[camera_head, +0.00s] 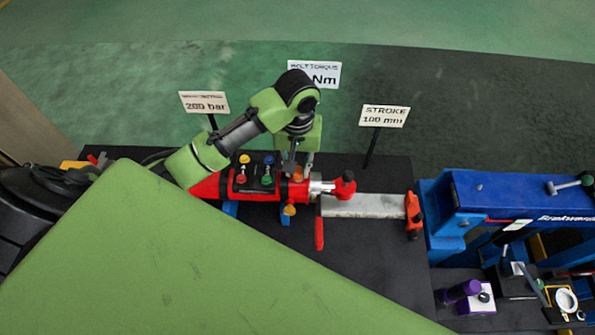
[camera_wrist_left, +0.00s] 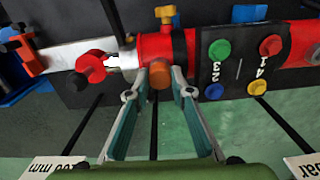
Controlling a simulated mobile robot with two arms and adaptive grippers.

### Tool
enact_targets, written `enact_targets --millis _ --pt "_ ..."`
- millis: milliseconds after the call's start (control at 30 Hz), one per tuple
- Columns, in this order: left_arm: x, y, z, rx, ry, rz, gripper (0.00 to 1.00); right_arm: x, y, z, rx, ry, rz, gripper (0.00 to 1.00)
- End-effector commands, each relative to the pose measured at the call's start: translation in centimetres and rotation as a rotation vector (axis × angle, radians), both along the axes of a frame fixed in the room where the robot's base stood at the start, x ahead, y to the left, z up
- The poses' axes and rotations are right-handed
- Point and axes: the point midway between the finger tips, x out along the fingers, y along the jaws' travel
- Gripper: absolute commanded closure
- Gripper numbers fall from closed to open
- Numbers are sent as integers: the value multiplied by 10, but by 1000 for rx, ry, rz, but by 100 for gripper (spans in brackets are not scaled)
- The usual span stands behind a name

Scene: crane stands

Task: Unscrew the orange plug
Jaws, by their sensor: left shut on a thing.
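The orange plug (camera_wrist_left: 160,75) sits on the red cylinder (camera_wrist_left: 155,46), near its silver rod end. My left gripper (camera_wrist_left: 160,82) reaches it with its two fingers on either side, shut on the plug. In the head view my left gripper (camera_head: 296,170) comes down from above onto the red cylinder (camera_head: 212,187), and the plug (camera_head: 298,174) shows partly behind its fingers. I cannot tell from these frames how far the plug is screwed in. My right gripper is not in view.
A block with several coloured knobs (camera_head: 254,180) sits beside the plug. Signs on posts, such as the stroke sign (camera_head: 384,116), stand behind. A blue crane frame (camera_head: 500,195) is at right.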

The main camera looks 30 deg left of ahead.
Motion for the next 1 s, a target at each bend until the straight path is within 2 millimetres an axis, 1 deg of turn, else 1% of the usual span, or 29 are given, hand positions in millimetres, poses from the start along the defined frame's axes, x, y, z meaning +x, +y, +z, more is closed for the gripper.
enact_targets --millis 100,367,467,600,700,800,1000 --pt "1 0 2 -2 -3 49 100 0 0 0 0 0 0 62" --pt "1 0 2 -2 -4 58 100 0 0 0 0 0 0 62" --pt "1 -1 2 -3 -5 151 100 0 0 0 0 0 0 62" --pt "1 -2 2 -5 -4 365 100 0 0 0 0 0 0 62" --pt "2 -1 2 -4 -4 469 100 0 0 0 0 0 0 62" --pt "2 0 3 -2 -6 502 100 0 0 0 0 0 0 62" --pt "2 0 3 -2 -7 501 100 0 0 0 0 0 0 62"
